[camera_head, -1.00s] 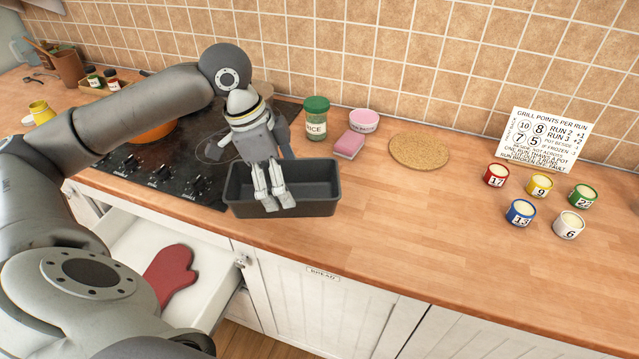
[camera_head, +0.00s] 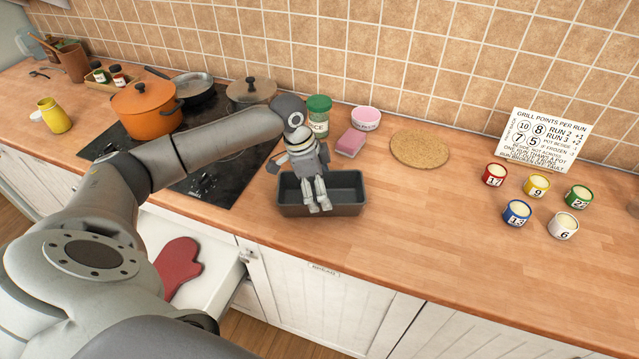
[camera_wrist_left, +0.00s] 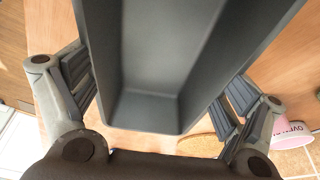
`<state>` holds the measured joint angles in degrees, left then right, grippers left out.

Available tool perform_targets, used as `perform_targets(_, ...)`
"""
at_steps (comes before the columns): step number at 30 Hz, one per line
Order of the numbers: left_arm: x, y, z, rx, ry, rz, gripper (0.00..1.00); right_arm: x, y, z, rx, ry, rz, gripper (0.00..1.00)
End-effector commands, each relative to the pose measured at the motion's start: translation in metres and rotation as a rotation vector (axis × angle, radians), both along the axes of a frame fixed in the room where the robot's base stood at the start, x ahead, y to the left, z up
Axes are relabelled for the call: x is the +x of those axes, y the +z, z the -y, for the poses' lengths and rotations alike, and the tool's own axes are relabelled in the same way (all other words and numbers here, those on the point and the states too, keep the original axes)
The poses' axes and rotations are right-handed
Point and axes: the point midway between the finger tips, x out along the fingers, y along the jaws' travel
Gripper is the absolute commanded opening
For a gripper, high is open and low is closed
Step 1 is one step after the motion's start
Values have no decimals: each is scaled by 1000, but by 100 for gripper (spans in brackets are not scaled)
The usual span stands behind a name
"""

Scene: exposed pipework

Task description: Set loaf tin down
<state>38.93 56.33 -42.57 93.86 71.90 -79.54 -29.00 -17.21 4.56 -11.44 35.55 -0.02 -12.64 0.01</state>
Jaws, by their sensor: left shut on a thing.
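The dark grey loaf tin (camera_head: 348,190) is upright and empty in the head view, over the worktop just right of the hob. My left gripper (camera_head: 317,194) is shut on it from above, near the tin's middle. In the left wrist view the tin (camera_wrist_left: 150,60) fills the upper middle, with a finger of my left gripper (camera_wrist_left: 160,85) on each side. I cannot tell whether the tin's base touches the wood. My right gripper is not in view.
A green-lidded jar (camera_head: 319,115), pink sponge (camera_head: 351,142), pink-topped pot (camera_head: 366,118) and round cork mat (camera_head: 419,148) stand behind. The hob (camera_head: 215,185) is left, below it an open drawer with a red mitt (camera_head: 180,265). Worktop right of the tin (camera_head: 430,215) is clear.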

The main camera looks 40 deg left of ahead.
Motion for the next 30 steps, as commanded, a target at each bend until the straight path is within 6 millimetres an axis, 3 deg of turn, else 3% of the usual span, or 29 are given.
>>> perform_targets(9,0,-2,0,-1,0,2,62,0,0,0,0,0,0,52)
perform_targets(10,0,-3,0,-2,0,1,94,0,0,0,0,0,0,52)
perform_targets(12,0,-2,0,-1,0,2,100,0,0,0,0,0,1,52)
perform_targets(23,0,-1,0,-1,0,2,100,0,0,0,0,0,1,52)
perform_targets(30,-4,29,-7,1,2,6,100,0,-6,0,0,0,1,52)
